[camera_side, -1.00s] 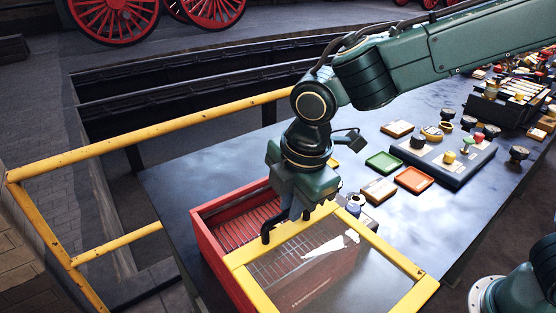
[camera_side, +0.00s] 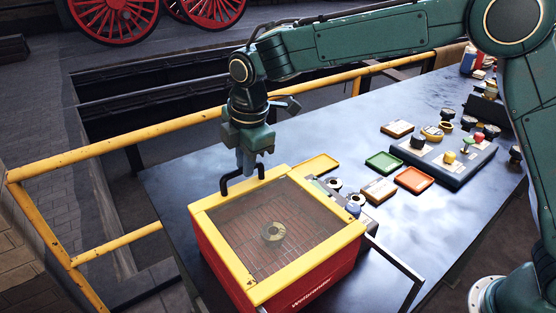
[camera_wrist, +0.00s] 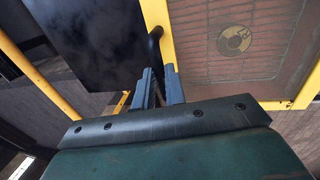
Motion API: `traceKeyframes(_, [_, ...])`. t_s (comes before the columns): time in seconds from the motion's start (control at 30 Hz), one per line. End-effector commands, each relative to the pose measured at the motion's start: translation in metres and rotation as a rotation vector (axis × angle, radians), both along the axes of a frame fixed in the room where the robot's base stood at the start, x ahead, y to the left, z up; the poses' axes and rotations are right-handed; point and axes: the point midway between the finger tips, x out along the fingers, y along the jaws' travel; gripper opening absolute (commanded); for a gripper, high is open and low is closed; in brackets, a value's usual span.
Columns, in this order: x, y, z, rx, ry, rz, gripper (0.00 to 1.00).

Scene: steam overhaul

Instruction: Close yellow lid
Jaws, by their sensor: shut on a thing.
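The yellow lid (camera_side: 208,200) has a yellow frame around a see-through dark panel with a round emblem (camera_side: 272,231). It lies over the top of the red box (camera_side: 310,283), and no open gap shows along the visible edges. A black handle (camera_side: 228,184) stands at the lid's far left edge. My gripper (camera_side: 247,172) is upright above that edge, shut on the handle. In the wrist view, the fingers (camera_wrist: 160,90) reach the dark handle (camera_wrist: 154,45) beside the lid's yellow frame (camera_wrist: 165,28). The part of the handle between the fingers is hidden.
A dark metal bar frame (camera_side: 400,266) sticks out right of the box. Small trays, yellow (camera_side: 318,163), green (camera_side: 384,162) and orange (camera_side: 414,180), lie to its right. A yellow railing (camera_side: 130,145) runs behind. The blue-grey table (camera_side: 440,225) is clear at front right.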

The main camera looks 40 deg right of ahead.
Motion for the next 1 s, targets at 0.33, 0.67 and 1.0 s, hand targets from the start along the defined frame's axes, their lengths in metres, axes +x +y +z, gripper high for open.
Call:
traceKeyframes(0.33, [0.0070,-0.0002,0.0019,0.003,-0.010,-0.002,0.00])
traceKeyframes(0.67, [0.0061,-0.0003,0.0014,0.003,-0.007,-0.003,0.34])
traceKeyframes(1.0, [0.0040,0.0002,0.0043,0.001,-0.003,-0.001,0.34])
